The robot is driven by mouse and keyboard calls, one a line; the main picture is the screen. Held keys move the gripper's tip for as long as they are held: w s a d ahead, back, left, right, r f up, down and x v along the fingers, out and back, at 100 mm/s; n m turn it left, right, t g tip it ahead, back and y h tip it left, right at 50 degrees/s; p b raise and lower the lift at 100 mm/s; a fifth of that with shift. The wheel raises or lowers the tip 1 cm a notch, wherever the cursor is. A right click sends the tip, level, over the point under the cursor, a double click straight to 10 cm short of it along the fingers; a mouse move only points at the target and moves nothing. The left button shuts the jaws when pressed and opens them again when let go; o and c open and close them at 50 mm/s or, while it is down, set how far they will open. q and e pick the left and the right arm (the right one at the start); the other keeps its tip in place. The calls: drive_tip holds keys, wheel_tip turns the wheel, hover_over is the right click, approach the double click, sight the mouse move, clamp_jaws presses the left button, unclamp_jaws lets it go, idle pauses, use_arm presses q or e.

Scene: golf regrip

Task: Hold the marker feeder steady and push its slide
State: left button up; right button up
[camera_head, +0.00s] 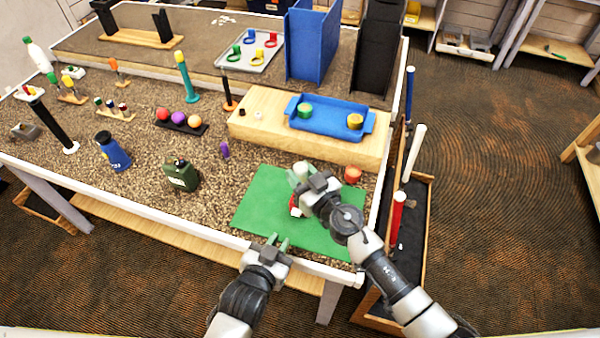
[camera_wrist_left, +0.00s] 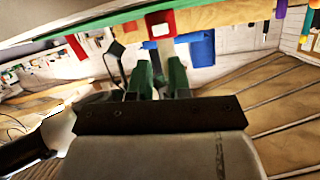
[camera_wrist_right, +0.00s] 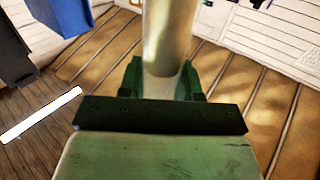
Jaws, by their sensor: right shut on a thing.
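The marker feeder seems to be a pale upright tube (camera_head: 300,167) with a red and white lower part (camera_head: 295,208), standing on the green mat (camera_head: 262,208). My right gripper (camera_head: 305,180) is shut on the tube, which fills the gap between its fingers in the right wrist view (camera_wrist_right: 168,35). That gripper hides much of the feeder in the head view. The left wrist view shows a red block with a white face (camera_wrist_left: 160,28), likely the slide. My left gripper (camera_head: 278,241) is open and empty at the table's front edge, short of the red part.
A wooden block (camera_head: 262,137) with a blue tray (camera_head: 331,118) lies behind. A green canister (camera_head: 182,175) and a purple piece (camera_head: 225,151) stand left. The mat's front is clear.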

sight(291, 234)
use_arm(q)
clamp_jaws()
idle(1.4)
drive_tip(key=n, duration=0.2)
drive_tip(key=f+n+g+h, duration=0.1)
drive_tip(key=n, duration=0.1)
drive_tip(key=shift+s+f, duration=0.1)
drive_tip(key=shift+f, duration=0.05)
drive_tip(key=n+g+h, duration=0.1)
drive_tip(key=n, duration=0.2)
drive_tip(key=s+f+n+g+h, duration=0.1)
drive_tip(key=n+g, duration=0.1)
drive_tip(key=n, duration=0.2)
drive_tip(key=s+f+n+g+h, duration=0.1)
drive_tip(key=n+g, duration=0.1)
drive_tip(key=n, duration=0.1)
drive_tip(key=shift+s, duration=0.2)
drive_tip(key=shift+w, duration=0.1)
drive_tip(key=shift+w+d, duration=0.45)
drive_tip(key=shift+w, duration=0.9)
drive_tip(key=shift+w+d, duration=0.45)
drive_tip(key=shift+w, duration=0.95)
drive_tip(key=shift+w+d, duration=0.45)
drive_tip(key=shift+w, duration=0.9)
